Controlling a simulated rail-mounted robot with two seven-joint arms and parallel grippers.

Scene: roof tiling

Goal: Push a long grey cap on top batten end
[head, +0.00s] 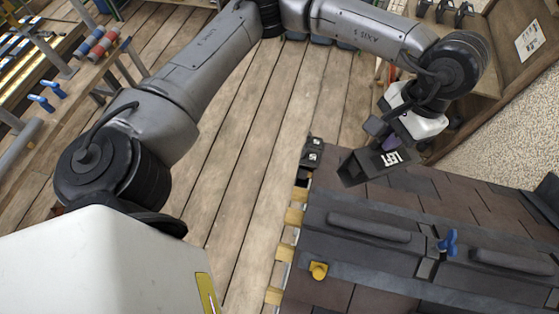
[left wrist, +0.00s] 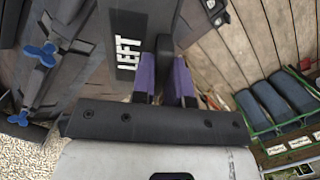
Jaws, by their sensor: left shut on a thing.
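My left gripper (head: 386,136) is shut on a dark grey cap (head: 362,168) marked "LEFT". It holds the cap over the upper left part of the tiled roof (head: 400,192). In the left wrist view, the purple fingers (left wrist: 166,80) close on the cap (left wrist: 140,38). Pale batten ends stick out along the roof's left edge, the upper ones (head: 299,193) (head: 293,217) uncovered. The cap appears to the right of the batten ends; I cannot tell its height above the tiles. My right gripper is not in view.
Small dark pieces (head: 313,150) marked "S" sit at the roof's upper left corner. The plank floor (head: 245,170) left of the roof is clear.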

